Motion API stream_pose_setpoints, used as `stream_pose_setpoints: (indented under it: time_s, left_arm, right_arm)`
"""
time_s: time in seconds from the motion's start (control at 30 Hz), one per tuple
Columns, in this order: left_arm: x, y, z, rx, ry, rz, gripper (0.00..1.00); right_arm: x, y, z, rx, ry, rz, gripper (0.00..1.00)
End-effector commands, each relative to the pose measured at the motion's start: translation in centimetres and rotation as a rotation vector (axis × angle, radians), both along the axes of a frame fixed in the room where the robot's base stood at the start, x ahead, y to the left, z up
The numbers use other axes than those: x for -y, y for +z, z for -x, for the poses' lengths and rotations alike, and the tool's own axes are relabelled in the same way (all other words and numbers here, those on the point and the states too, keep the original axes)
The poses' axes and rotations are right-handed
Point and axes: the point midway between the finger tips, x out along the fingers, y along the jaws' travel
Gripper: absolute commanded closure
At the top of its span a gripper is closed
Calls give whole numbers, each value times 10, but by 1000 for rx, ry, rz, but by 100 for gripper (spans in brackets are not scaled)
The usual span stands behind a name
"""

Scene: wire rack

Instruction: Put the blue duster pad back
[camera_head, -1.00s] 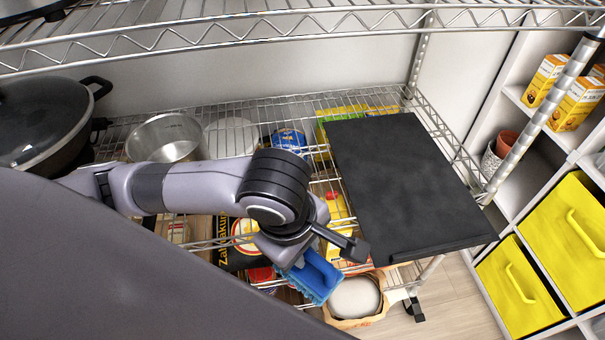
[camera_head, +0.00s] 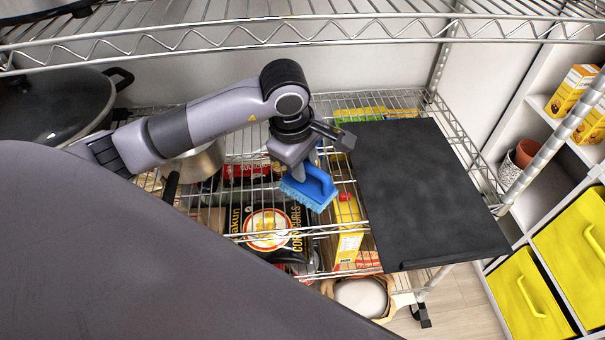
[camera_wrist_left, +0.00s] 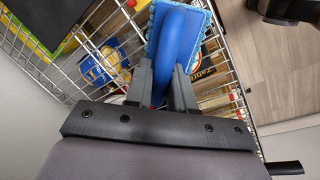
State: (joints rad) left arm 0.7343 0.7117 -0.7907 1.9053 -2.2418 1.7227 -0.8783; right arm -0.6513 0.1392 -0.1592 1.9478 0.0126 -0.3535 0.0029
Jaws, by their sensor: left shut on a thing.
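The blue duster pad (camera_head: 309,188) has a blue handle on top and a lighter blue fringed pad below. My left gripper (camera_head: 297,168) is shut on its handle and holds it over the wire shelf (camera_head: 235,150), left of the black board. In the left wrist view the blue duster pad (camera_wrist_left: 177,40) lies between the two fingers of my left gripper (camera_wrist_left: 163,85), which grip the handle. Whether the pad touches the shelf wires I cannot tell. My right gripper is not in view.
A black board (camera_head: 420,195) covers the shelf's right part. A pan (camera_head: 55,105) and a metal pot (camera_head: 200,160) stand at left. An upper wire shelf (camera_head: 300,30) crosses above. Packages lie below the wires. A cabinet with yellow drawers (camera_head: 570,240) stands at right.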

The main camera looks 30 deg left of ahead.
Motion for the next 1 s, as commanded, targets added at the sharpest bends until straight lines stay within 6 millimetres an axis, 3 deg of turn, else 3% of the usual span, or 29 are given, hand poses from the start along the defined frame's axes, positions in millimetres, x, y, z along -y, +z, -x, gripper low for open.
stream_pose_setpoints:
  time_s: [0.13, 0.37, 0.73, 0.77, 0.8, 1.0]
  left_arm:
    - [-3, -6, -4, -1, -1, 2, 100]
    - [-3, -36, -3, -1, -1, 1, 100]
    - [-3, -39, -4, 1, -1, -1, 100]
    - [-3, -38, -3, 0, -1, 0, 67]
    - [-3, -37, -3, 0, -1, 0, 54]
    - [-3, -37, -3, 0, -1, 0, 51]
  right_arm:
    - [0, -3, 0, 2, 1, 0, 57]
    - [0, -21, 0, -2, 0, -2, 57]
    - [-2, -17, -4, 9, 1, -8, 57]
    - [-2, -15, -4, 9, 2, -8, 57]
    - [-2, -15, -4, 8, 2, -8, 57]
    - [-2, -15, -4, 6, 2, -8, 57]
